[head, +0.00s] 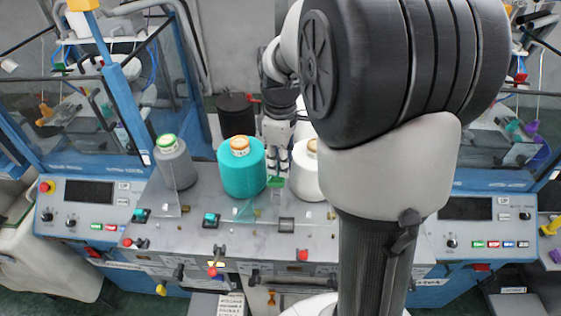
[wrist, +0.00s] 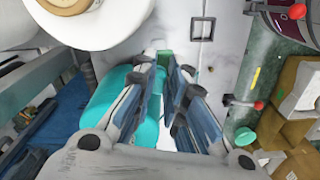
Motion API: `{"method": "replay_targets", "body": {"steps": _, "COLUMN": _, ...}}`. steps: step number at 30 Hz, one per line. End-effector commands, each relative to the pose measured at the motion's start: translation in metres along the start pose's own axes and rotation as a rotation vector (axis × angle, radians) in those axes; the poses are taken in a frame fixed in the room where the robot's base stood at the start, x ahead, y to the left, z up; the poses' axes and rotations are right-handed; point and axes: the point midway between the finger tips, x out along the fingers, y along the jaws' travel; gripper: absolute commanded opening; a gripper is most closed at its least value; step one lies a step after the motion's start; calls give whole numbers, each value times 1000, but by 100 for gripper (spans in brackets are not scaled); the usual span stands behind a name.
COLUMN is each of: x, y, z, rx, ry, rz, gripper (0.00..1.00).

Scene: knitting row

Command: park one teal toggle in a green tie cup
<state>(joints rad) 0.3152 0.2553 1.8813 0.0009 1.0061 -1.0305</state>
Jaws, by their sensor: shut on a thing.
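My gripper (head: 276,176) points down between the teal yarn cone and the white cone. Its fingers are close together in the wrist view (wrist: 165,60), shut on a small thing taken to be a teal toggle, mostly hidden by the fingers. A small green piece (head: 276,182), seemingly the green tie cup, is at the fingertips; it also shows in the wrist view (wrist: 166,58). I cannot tell whether the toggle is inside it. Two other teal toggles, one on the left (head: 142,215) and one nearer the middle (head: 210,218), sit in dark square holders.
A teal cone (head: 241,172) stands left of the gripper, a white cone (head: 306,172) right, and a grey cone (head: 175,165) farther left. A square holder (head: 286,224) in front looks empty. Red knobs (head: 303,255) line the panel's front.

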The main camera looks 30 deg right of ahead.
Motion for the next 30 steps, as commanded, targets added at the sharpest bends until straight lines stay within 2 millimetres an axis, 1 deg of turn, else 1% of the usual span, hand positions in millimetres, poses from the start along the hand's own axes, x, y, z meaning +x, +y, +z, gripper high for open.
{"method": "replay_targets", "body": {"steps": 8, "x": 1, "y": 0, "z": 0, "rx": 0, "ry": 0, "rz": 0, "gripper": 5}}
{"method": "replay_targets", "body": {"steps": 30, "x": 19, "y": 0, "z": 0, "rx": 0, "ry": 0, "rz": -1, "gripper": 5}}
